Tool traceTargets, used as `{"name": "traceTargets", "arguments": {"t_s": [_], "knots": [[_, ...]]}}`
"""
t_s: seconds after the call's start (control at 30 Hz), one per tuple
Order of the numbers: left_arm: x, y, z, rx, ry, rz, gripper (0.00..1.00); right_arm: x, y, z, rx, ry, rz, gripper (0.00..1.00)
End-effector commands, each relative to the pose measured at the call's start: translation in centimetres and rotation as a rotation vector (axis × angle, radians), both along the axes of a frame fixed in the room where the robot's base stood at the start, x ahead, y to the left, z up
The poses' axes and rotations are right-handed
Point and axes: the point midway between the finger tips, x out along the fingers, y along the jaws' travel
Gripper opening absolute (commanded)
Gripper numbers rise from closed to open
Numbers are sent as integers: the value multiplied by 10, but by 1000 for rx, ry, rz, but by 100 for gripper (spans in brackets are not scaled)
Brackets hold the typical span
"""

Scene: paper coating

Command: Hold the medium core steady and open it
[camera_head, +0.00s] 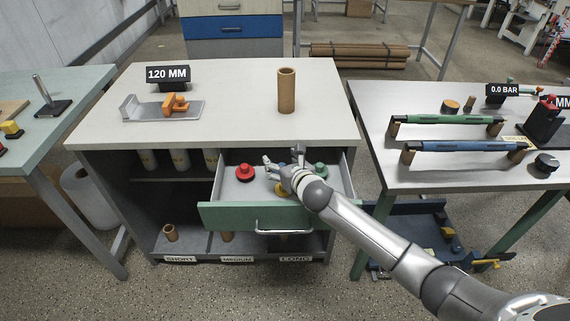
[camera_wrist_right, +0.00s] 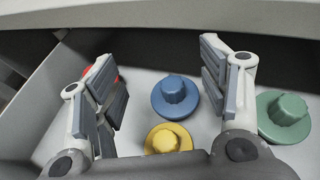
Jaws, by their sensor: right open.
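A brown cardboard core (camera_head: 286,92) stands upright on the cabinet top. Other cores stand in the lower shelf, one by the SHORT label (camera_head: 171,233) and one partly hidden by the MEDIUM label (camera_head: 227,237). The green-fronted drawer (camera_head: 228,215) is open. My right gripper (camera_head: 282,158) is over it, open and empty. In the right wrist view its fingers (camera_wrist_right: 160,75) spread above a blue plug (camera_wrist_right: 175,97) and a yellow plug (camera_wrist_right: 168,139). A green plug (camera_wrist_right: 284,117) lies right of the fingers. A red plug (camera_head: 245,172) lies at the drawer's left. My left gripper is out of view.
The cabinet top (camera_head: 230,105) carries a grey fixture with an orange clamp (camera_head: 175,104) and a 120 MM display (camera_head: 168,74). The right table (camera_head: 430,173) holds a green roller (camera_head: 445,120) and a blue roller (camera_head: 463,146). The cabinet top around the core is clear.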

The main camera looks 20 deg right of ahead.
Motion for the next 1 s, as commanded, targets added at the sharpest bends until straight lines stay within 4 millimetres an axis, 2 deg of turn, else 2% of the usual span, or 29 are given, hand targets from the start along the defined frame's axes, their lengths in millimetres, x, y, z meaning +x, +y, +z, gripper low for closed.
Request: {"name": "traceTargets", "arguments": {"t_s": [0.1, 0.17, 0.7, 1.0], "knots": [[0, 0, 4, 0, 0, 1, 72, 0, 1, 12, 3, -3, 0, 68], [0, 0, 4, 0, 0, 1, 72, -6, -1, 12, 0, 1, 0, 68], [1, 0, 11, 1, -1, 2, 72, -86, -10, 41, -2, 1, 2, 68], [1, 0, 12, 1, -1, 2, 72, -110, -13, 50, 0, 0, -1, 68]]}}
